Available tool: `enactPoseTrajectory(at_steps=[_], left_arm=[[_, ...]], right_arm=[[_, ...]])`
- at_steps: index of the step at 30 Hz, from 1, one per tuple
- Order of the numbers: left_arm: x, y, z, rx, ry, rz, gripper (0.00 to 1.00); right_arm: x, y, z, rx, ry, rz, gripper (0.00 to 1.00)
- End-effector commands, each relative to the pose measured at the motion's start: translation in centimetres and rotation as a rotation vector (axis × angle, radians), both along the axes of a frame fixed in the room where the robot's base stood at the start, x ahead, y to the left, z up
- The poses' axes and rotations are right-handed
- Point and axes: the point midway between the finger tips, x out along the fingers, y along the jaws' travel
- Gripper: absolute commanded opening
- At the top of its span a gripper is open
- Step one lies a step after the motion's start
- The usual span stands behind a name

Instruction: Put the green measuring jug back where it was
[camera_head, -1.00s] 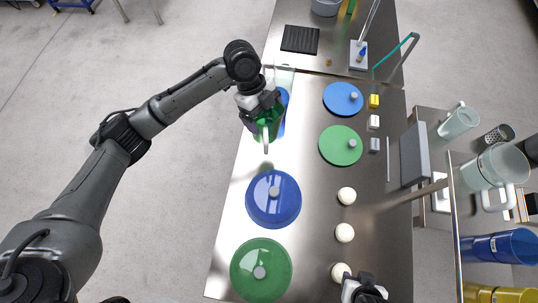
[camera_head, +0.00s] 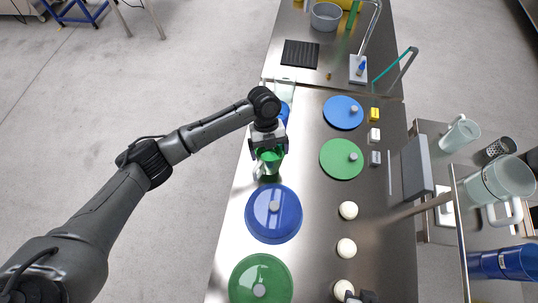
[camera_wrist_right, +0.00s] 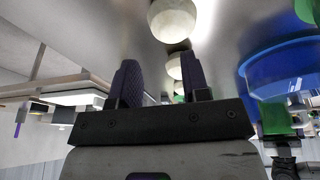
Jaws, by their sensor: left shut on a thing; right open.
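My left gripper (camera_head: 268,146) is shut on the green measuring jug (camera_head: 271,160), near the left edge of the steel table. The jug is roughly upright, behind the large blue lid (camera_head: 262,222). Whether its base touches the table cannot be told. The gripper hides part of its rim. A blue jug (camera_head: 284,112) and a clear jug (camera_head: 282,87) stand behind it, partly hidden by my arm. My right gripper (camera_wrist_right: 163,88) is open and empty near a white dough ball (camera_wrist_right: 172,19). The green jug also shows in the right wrist view (camera_wrist_right: 275,117).
A large green lid (camera_head: 245,282) lies at the front left. Smaller blue (camera_head: 343,112) and green (camera_head: 341,158) lids lie farther back. Several dough balls (camera_head: 346,248) line the table's right side. A grey upright panel (camera_head: 417,166) stands at the right edge.

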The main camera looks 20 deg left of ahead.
Motion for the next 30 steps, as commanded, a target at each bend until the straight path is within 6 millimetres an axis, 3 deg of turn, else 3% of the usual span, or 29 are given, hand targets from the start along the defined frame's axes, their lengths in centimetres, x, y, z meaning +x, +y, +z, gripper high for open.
enactPoseTrajectory(at_steps=[5, 13, 25, 26, 30], left_arm=[[0.0, 0.0, -0.8, -0.001, -0.001, -0.001, 0.46], [0.0, -0.1, -3.6, -0.001, -0.001, -0.001, 0.46], [0.0, 0.0, -4.1, -0.001, -0.002, 0.000, 0.46], [0.0, 0.0, -4.2, 0.001, -0.001, 0.000, 0.95], [0.0, 0.0, -4.1, 0.001, -0.001, 0.000, 1.00]], right_arm=[[0.0, 0.0, 0.0, 0.001, 0.000, -0.001, 0.43], [0.0, 0.2, -0.1, 0.008, 0.000, -0.005, 0.43], [0.0, 0.3, -0.3, 0.011, 0.000, -0.007, 0.43], [0.0, 0.3, -0.3, 0.011, 0.000, -0.007, 0.43], [0.0, 0.3, -0.2, 0.010, -0.001, -0.006, 0.43]])
